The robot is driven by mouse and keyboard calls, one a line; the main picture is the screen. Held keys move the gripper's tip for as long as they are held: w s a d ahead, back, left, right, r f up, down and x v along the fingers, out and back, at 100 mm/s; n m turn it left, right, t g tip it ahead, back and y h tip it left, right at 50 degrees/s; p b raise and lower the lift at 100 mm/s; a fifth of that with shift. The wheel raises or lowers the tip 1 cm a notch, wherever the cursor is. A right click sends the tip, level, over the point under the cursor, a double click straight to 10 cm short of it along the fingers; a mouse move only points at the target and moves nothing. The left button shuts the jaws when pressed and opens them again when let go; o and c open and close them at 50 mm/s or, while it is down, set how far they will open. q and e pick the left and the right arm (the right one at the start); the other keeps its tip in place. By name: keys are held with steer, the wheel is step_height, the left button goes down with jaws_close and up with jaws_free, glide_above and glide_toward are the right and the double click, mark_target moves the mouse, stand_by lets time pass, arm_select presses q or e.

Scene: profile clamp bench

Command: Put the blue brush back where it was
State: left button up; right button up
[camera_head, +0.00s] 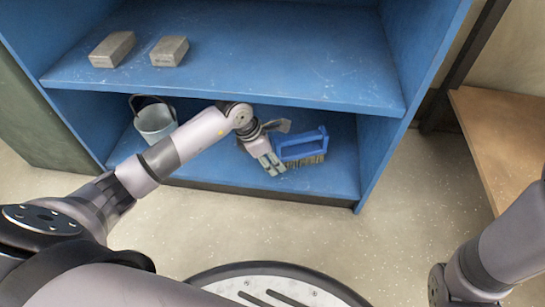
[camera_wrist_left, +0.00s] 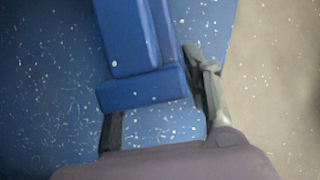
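The blue brush (camera_head: 303,146), with an open loop handle and brown bristles, is in the lower bay of the blue shelf, toward its right side. Its bristles face down. I cannot tell whether they touch the shelf floor. My left gripper (camera_head: 271,162) is at the brush's left end. In the left wrist view the brush (camera_wrist_left: 142,88) fills the space between the fingers of the gripper (camera_wrist_left: 160,105). The right finger lies against its side, and the brush hides the left fingertip. The gripper looks shut on it. My right gripper is out of view; only its arm shows.
A grey bucket (camera_head: 154,119) stands at the left of the lower bay, behind my left arm. Two grey blocks (camera_head: 112,49) (camera_head: 169,51) lie on the upper shelf (camera_head: 250,60). The shelf's right side wall (camera_head: 378,150) is close to the brush. A wooden bench (camera_head: 500,135) is at the right.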

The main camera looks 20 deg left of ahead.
arm_select(q)
steer(key=shift+o, duration=1)
steer(key=shift+r+p, duration=0.45)
steer(key=shift+p, duration=0.05)
steer(key=shift+s+a+r+p, duration=0.3)
steer(key=shift+a+p, duration=0.1)
steer(key=shift+p, duration=0.15)
steer(key=shift+s+a+r+p, duration=0.15)
steer(key=shift+s+a+p, duration=0.2)
steer(key=shift+p, duration=0.2)
steer(key=s+a+p, duration=0.1)
steer(key=s+a, duration=0.1)
steer(key=s+a+p, duration=0.2)
steer(key=a, duration=0.1)
steer(key=s+a+p, duration=0.1)
steer(key=s+a, duration=0.1)
steer(key=a, duration=0.1)
steer(key=shift+s+f, duration=0.2)
steer(key=shift+s, duration=0.05)
steer(key=shift+a, duration=0.1)
